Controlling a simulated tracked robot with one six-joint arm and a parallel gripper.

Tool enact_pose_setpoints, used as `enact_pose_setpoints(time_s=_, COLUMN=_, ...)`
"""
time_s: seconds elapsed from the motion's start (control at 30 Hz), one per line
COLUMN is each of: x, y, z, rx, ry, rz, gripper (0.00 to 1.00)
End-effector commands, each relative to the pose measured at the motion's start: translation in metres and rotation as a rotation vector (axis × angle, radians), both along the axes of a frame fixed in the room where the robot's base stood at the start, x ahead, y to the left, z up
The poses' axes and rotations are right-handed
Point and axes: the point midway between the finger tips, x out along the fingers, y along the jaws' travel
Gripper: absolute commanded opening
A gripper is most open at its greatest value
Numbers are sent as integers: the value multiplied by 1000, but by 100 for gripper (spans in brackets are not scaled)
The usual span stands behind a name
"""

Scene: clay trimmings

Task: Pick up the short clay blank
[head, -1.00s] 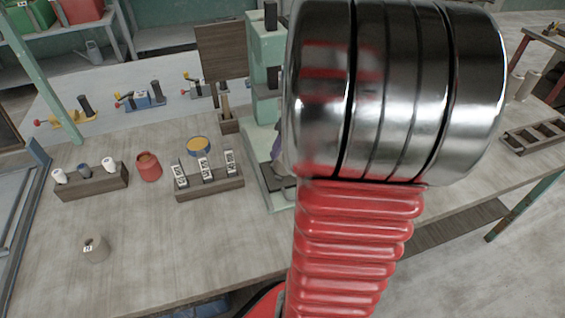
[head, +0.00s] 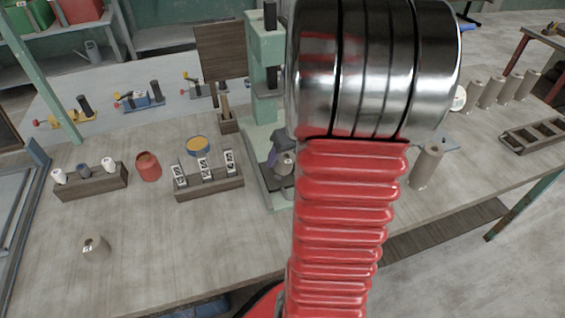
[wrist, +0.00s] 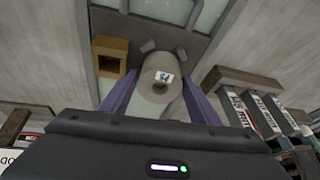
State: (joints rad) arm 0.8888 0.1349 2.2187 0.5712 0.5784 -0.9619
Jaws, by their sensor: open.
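A short grey clay blank (wrist: 158,78) with a white label and a hole in its end sits on the dark bed of the green press (head: 263,60). It also shows in the head view (head: 285,164), just left of my red arm. My gripper (wrist: 160,104) is open, its purple fingers on either side of the blank; I cannot tell whether they touch it. In the head view my wrist hides most of the gripper. Another short labelled clay piece (head: 96,248) stands alone at the table's front left.
A rack with labelled strips (head: 210,187) stands left of the press, with a red pot (head: 148,166) and a holder of small cylinders (head: 91,183) beyond. A taller clay cylinder (head: 427,167) stands to the right, with several more behind it. The front left table is mostly clear.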

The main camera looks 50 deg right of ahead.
Motion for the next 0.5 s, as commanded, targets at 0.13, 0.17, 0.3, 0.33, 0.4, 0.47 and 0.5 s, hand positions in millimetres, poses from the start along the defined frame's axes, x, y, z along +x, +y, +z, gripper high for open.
enact_pose_setpoints(time_s=0.13, x=0, y=0, z=0, rx=0, ry=0, rz=0, gripper=51)
enact_pose_setpoints(time_s=0.17, x=0, y=0, z=0, rx=0, ry=0, rz=0, gripper=49)
enact_pose_setpoints(time_s=0.3, x=0, y=0, z=0, rx=0, ry=0, rz=0, gripper=39)
enact_pose_setpoints(time_s=0.33, x=0, y=0, z=0, rx=0, ry=0, rz=0, gripper=37)
enact_pose_setpoints(time_s=0.4, x=0, y=0, z=0, rx=0, ry=0, rz=0, gripper=32)
enact_pose_setpoints(time_s=0.47, x=0, y=0, z=0, rx=0, ry=0, rz=0, gripper=28)
enact_pose_setpoints(time_s=0.5, x=0, y=0, z=0, rx=0, ry=0, rz=0, gripper=25)
